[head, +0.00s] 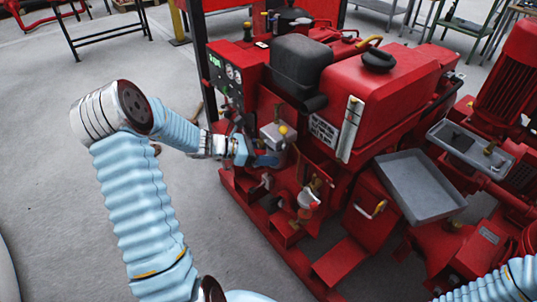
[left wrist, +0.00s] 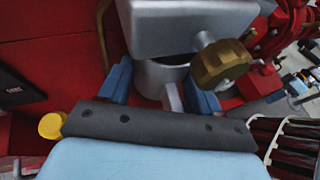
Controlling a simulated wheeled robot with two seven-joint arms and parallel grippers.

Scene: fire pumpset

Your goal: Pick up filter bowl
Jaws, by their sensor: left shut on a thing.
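The filter bowl (left wrist: 158,78) is a grey metal cylinder under a box-shaped grey filter head (left wrist: 175,25) with a brass knob (left wrist: 222,64). The filter head also shows in the head view (head: 271,136) on the red pumpset. My left gripper (head: 262,158) is beside the engine, just below the filter head. In the left wrist view its blue fingers (left wrist: 160,84) stand on either side of the bowl, shut on it. The bowl is still up against the filter head, and its lower part is partly hidden by the gripper. My right gripper is out of view.
A grey tray (head: 418,187) sits on the pumpset at the right, with a smaller tray (head: 470,143) behind it. A pale cup-shaped part (head: 307,198) with pipes is below the gripper. The red frame (head: 270,235) edges the machine; the floor at left is clear.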

